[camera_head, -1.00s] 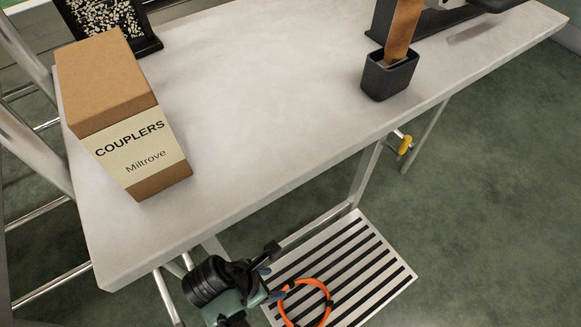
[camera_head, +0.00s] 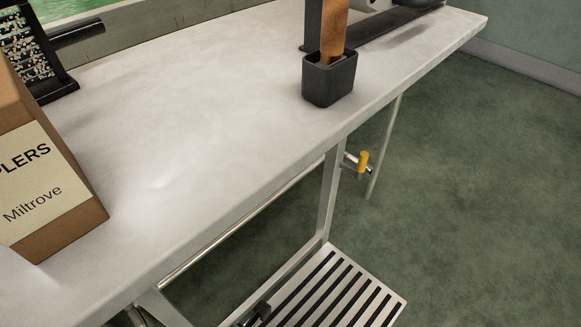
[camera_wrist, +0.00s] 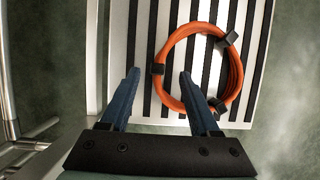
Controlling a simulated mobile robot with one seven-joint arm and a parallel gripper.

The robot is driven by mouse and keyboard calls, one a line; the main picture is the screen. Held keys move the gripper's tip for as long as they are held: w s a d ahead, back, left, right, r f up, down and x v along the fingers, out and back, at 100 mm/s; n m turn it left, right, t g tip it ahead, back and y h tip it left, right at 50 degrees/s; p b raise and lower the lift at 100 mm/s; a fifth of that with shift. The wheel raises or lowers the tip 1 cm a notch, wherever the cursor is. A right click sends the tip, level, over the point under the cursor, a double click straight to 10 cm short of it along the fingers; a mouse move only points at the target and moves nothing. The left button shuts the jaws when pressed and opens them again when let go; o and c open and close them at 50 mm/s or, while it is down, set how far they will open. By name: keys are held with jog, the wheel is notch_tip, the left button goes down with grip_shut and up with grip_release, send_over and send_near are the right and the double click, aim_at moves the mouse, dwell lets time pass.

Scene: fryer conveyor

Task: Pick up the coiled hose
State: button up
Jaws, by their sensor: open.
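The coiled hose (camera_wrist: 235,75) is an orange ring with dark clips, lying on a slatted platform (camera_wrist: 143,60) in the wrist view. My gripper (camera_wrist: 158,73) is open, with two blue fingers pointing toward the coil. The coil's left side, with a dark clip, appears between the fingertips, and the right fingertip overlaps the ring's inside. I cannot tell the height gap between fingers and hose. In the head view the hose is out of sight; only a small dark part of my gripper shows at the bottom edge, over the platform (camera_head: 385,288).
A pale table (camera_head: 185,150) stands above and beside the platform, with metal legs (camera_head: 330,200) close by. A yellow-handled valve (camera_head: 363,161) sticks out near a leg. On the table are a couplers box (camera_head: 60,195) and a dark holder (camera_head: 329,82). Green floor (camera_head: 480,190) is open at right.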

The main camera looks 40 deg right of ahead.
jog(key=b+x, duration=0.1)
jog(key=x, duration=0.2)
jog(key=shift+a, duration=0.1)
jog(key=shift+r, duration=0.15)
grip_shut()
